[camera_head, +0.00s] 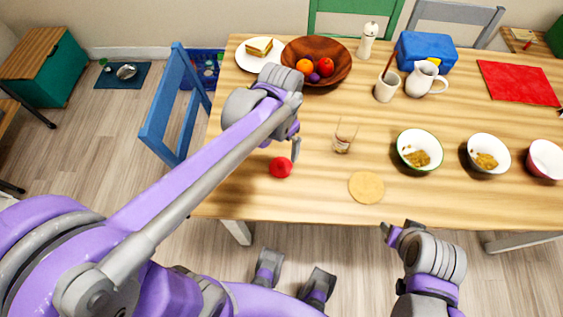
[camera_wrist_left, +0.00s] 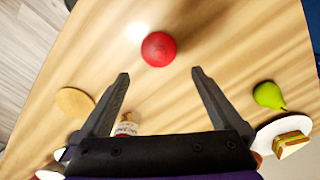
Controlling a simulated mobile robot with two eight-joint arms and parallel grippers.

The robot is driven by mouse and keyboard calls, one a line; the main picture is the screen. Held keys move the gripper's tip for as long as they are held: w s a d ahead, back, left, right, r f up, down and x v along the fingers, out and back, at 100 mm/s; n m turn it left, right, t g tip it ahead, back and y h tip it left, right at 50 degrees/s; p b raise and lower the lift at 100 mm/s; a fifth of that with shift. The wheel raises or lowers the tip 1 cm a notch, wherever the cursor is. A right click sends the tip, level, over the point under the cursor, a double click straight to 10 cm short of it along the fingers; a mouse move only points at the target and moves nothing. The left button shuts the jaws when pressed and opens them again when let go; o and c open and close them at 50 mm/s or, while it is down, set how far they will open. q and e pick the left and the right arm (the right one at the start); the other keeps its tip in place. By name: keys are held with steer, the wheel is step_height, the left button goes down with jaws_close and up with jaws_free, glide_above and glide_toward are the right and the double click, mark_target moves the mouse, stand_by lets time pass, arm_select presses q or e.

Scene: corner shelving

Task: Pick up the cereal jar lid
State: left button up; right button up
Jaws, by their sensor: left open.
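A flat, round, pale wooden disc (camera_head: 366,187), which looks like the cereal jar lid, lies near the table's front edge. It also shows at the left of the left wrist view (camera_wrist_left: 74,102). A clear glass jar (camera_head: 344,137) with a label stands behind it; its label shows beside a finger in the left wrist view (camera_wrist_left: 126,126). My left gripper (camera_head: 294,148) is open and empty above the table, left of the jar and the disc. Its two fingers are spread in the left wrist view (camera_wrist_left: 160,73). My right gripper (camera_head: 401,229) is low in front of the table, its opening unclear.
A red ball-like thing (camera_head: 281,168) lies near my left gripper. Bowls of cereal (camera_head: 419,150) (camera_head: 488,153) stand to the right. A fruit bowl (camera_head: 334,63), sandwich plate (camera_head: 240,55), cup (camera_head: 386,90) and pitcher (camera_head: 425,80) stand behind. A pear (camera_wrist_left: 269,95) shows in the wrist view.

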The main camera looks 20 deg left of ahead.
mark_target(281, 163)
arm_select(q)
steer(key=f, duration=0.3)
steer(key=f+b, duration=0.1)
steer(key=f, duration=0.5)
steer(key=shift+s+f, duration=0.25)
steer(key=shift+f, duration=0.1)
arm_select(e)
steer(key=shift+s+f, duration=0.1)
steer(key=shift+f, duration=0.65)
arm_select(q)
steer(key=c, duration=1.1)
steer(key=shift+r, duration=0.15)
